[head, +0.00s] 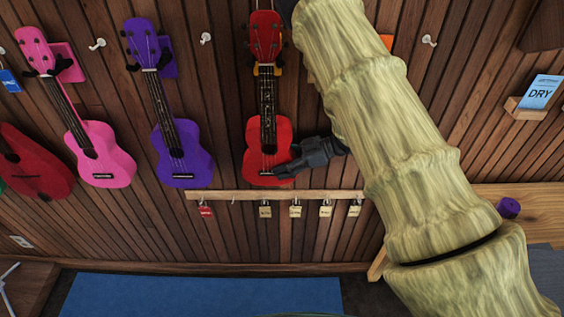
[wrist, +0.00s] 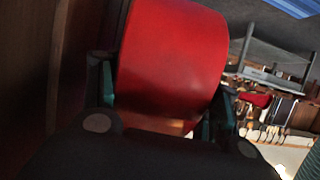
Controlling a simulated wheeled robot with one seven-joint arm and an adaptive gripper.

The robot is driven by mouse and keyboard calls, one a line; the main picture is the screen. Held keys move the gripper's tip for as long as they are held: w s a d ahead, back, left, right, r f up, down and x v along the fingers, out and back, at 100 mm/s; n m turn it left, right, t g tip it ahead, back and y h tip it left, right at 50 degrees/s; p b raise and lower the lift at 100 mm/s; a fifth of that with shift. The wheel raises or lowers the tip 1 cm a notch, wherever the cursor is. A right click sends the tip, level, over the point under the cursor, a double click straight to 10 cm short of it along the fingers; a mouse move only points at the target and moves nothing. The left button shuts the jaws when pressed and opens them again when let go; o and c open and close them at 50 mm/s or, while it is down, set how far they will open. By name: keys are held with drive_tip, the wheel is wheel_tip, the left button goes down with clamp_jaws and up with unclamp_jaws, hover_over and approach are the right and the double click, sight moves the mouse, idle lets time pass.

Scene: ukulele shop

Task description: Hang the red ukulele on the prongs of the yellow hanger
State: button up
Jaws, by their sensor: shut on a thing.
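The red ukulele (head: 254,135) is upright against the wooden wall in the head view, its headstock at the top. The yellow hanger (head: 256,69) is mostly hidden behind its neck. Dark prongs show on both sides of the neck, just below the headstock; I cannot tell whether the headstock rests on them. My gripper (head: 284,170) is shut on the lower right part of the ukulele's body. In the wrist view the red body (wrist: 172,60) fills the space between the fingers of my gripper (wrist: 163,105).
A purple ukulele (head: 185,150) and a pink ukulele (head: 105,160) hang to the left. A wooden rail (head: 230,195) with several small tags runs below the red ukulele. A white hook (head: 206,38) is on the wall to its left. A blue mat (head: 200,295) lies on the floor.

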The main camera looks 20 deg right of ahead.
sight(295, 158)
idle(0.3)
drive_tip(key=o, duration=1.8)
drive_tip(key=shift+d, duration=0.15)
drive_tip(key=shift+p+v, duration=0.35)
drive_tip(key=shift+v, duration=0.6)
drive_tip(key=shift+d+r, duration=0.1)
drive_tip(key=shift+d, duration=0.05)
drive_tip(key=shift+p+v, duration=0.4)
drive_tip(key=shift+v, duration=0.55)
drive_tip(key=shift+r, duration=0.15)
